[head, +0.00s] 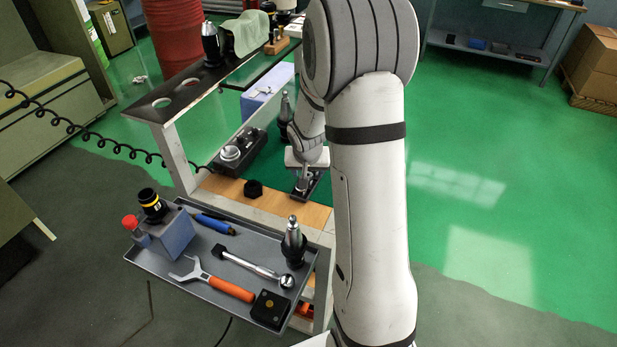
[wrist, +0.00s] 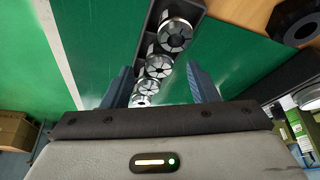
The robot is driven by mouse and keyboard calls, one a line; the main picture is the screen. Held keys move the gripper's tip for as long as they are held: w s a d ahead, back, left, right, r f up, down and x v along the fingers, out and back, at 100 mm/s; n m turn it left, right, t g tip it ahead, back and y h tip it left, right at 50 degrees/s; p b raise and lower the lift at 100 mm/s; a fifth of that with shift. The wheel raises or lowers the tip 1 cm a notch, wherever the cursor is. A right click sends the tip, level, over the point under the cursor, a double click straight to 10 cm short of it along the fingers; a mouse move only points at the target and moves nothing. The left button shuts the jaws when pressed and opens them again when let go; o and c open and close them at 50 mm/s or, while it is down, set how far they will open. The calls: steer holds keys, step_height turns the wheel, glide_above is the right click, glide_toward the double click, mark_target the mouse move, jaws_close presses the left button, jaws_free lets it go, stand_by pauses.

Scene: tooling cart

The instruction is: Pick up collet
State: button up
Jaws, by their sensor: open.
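Several silver slotted collets stand in a row in a narrow dark rack (wrist: 190,10) in the wrist view. The nearest to the top edge is one collet (wrist: 174,36); another collet (wrist: 159,66) shows between my fingertips, and smaller ones line up below it. My gripper (wrist: 158,70) is open, with one blue-grey finger on each side of the row. I see no finger touching a collet, and its height above them is hard to tell. In the head view my gripper (head: 304,181) is over the rack (head: 313,188) on the cart, partly hidden by my arm.
A black hex nut (head: 253,188) sits on the wooden shelf left of the rack. A dark box with a round metal part (head: 230,153) and a tool holder (head: 285,110) stand close behind. The front tray (head: 165,262) holds a wrench, tools and another holder.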

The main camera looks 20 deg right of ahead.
mark_target(308, 176)
steer(key=shift+w+f, duration=0.15)
steer(key=shift+f, duration=0.4)
steer(key=shift+c, duration=0.3)
steer(key=c, duration=1)
step_height(308, 176, up, 10)
steer(key=shift+r, duration=0.1)
steer(key=shift+c, duration=0.2)
steer(key=shift+d+b, duration=0.1)
steer(key=shift+b, duration=0.25)
